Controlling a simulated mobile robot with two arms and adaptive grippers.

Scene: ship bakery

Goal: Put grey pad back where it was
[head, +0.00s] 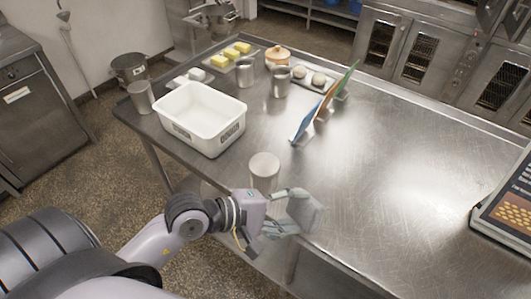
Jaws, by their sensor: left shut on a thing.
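My left gripper (291,212) reaches in from the lower left and is over the near edge of the steel table (390,190). It is shut on a grey pad (308,214), which shows at its fingertips and looks tilted. The fingers hide part of the pad. Whether the pad touches the tabletop cannot be told. My right gripper is not in view.
A light metal cup (264,166) stands just behind the gripper. A white bin (203,108), coloured upright boards (325,103), metal canisters (281,82) and a butter tray (232,53) stand farther back. A screen device (507,205) is at right. The table's middle right is clear.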

